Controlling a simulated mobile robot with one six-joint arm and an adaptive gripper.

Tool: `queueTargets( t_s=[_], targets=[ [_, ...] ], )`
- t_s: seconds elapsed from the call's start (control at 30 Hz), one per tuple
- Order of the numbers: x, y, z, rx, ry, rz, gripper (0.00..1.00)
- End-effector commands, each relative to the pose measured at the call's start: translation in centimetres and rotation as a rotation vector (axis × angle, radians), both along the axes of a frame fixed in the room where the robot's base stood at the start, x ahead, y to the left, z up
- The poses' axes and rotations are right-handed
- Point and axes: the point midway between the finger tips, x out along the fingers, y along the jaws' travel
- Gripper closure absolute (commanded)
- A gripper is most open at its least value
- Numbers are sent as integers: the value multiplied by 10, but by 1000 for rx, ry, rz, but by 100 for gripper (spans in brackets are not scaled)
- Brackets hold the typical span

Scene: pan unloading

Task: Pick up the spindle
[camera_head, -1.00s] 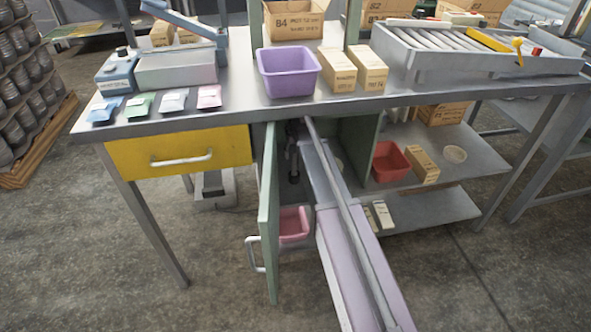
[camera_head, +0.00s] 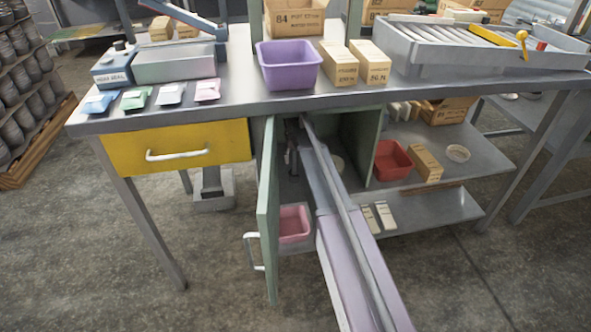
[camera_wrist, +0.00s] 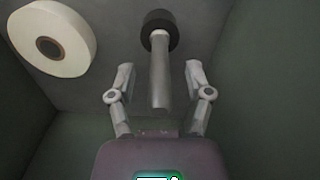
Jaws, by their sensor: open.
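The spindle (camera_wrist: 159,85), a pale grey rod with a thick black round end, shows in the wrist view. The black end is at its far end. My gripper (camera_wrist: 160,67) is open, with one finger on each side of the rod and a visible gap to it on both sides. In the head view my arm reaches into the open cabinet under the workbench, and I cannot make out the gripper clearly there.
A white roll (camera_wrist: 50,40) with a brown core lies left of the spindle. Green cabinet walls stand close on both sides. The green cabinet door (camera_head: 268,215) is open left of my arm. A pink bin (camera_head: 294,224) sits low in the cabinet.

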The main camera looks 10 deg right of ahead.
Motion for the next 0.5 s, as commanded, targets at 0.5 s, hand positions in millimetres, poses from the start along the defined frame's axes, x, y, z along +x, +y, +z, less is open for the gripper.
queueTargets(
  t_s=[0.5],
  targets=[
    [0,-1,-16,0,0,-1,35]
  ],
)
